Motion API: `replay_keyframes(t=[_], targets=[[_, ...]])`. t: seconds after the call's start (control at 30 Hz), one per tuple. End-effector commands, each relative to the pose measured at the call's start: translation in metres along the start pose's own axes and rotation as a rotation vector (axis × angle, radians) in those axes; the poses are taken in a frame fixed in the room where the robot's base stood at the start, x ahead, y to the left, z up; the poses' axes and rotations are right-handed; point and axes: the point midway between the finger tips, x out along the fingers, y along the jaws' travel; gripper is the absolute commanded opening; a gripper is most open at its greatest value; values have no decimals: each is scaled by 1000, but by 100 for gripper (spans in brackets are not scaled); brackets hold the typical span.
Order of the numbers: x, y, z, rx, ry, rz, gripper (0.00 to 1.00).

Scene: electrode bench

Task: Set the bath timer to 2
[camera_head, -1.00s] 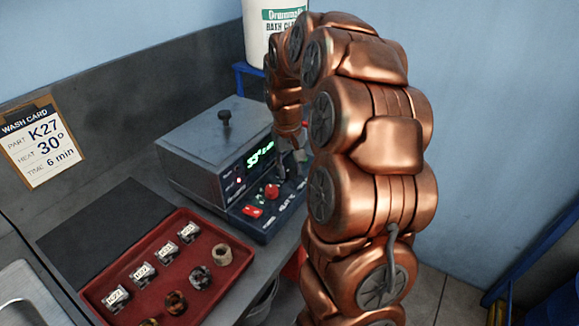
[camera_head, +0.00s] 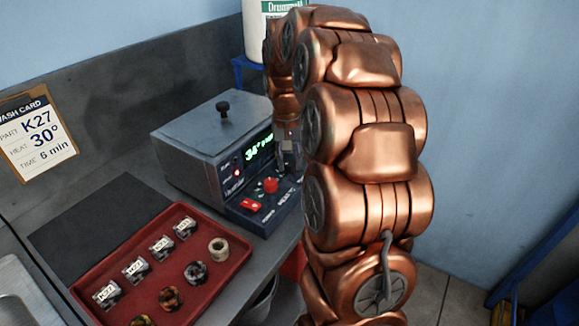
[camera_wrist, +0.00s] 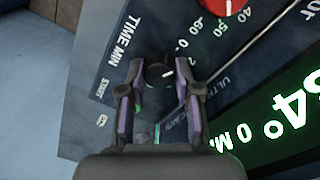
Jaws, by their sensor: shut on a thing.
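The black timer knob (camera_wrist: 158,72) shows in the wrist view beside the TIME MIN lettering, with a white mark on its right side. My gripper (camera_wrist: 167,82) is shut on this knob, one finger on each side of it. Small scale figures are printed near the knob, but which one the mark meets is unclear. The grey bath (camera_head: 205,145) stands on the bench in the head view. Its green display (camera_head: 258,147) reads about 34°; in the wrist view it shows 34° and 0 M, cut off. My arm hides the timer knob in the head view.
A red tray (camera_head: 225,272) with several parts lies in front.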

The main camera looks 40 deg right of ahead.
Motion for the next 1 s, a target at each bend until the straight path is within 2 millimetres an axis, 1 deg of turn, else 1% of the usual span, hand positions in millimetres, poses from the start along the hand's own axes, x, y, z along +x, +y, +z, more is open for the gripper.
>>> replay_keyframes(t=[0.03, 0.3, 0.5, 0.7, 1.0], targets=[[4, 0, -1, 39, 0, 0, 0], [2, 0, -1, 236, -7, -1, 0], [1, 0, -1, 337, -12, -1, 0], [0, 0, -1, 389, -13, -1, 0], [0, 0, -1, 403, -14, -1, 0]])
